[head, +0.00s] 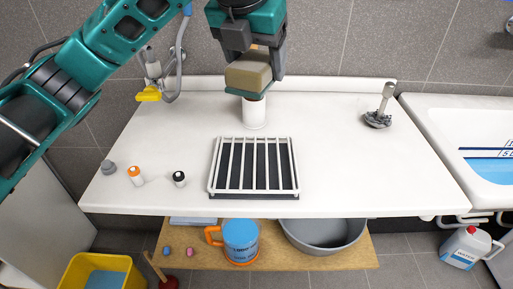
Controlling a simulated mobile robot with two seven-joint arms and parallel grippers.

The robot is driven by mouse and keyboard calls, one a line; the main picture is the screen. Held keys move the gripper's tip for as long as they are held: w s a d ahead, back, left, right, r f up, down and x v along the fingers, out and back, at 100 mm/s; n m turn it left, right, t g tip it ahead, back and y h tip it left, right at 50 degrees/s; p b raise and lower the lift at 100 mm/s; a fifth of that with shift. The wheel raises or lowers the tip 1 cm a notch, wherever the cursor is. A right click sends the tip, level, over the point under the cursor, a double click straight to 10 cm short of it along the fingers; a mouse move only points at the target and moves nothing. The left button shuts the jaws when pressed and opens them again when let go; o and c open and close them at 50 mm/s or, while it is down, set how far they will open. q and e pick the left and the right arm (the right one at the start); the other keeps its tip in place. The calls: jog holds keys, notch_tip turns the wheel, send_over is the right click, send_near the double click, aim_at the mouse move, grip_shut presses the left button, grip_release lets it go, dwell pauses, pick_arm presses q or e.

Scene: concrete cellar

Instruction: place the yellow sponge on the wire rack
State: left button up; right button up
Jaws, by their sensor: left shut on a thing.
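My left gripper (258,54) reaches in from the upper left and points down over the back of the white counter. It is shut on the sponge (247,76), a yellowish-tan block with a green layer on its underside. The sponge is held in the air above and behind the wire rack, in front of a white cylinder. The wire rack (254,140) has white bars over a dark base and lies near the front middle of the counter. Nothing lies on its bars. My right gripper is not in view.
On the white counter (330,150) stand a white cylinder (254,114), an orange-capped bottle (135,176), a black-capped bottle (179,179), a grey knob-like item (108,167) and a metal-handled tool (381,108). A tap (152,68) is at back left. Counter right of the rack is clear.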

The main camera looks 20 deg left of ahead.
pick_arm(q)
notch_tip(320, 180, down, 17)
jog(key=shift+f, duration=0.1)
dwell(0.3)
jog(key=shift+b, duration=0.3)
jog(key=o, duration=0.9)
jog(key=shift+o, duration=0.2)
jog(key=v, duration=1.2)
jog(key=shift+p, duration=0.35)
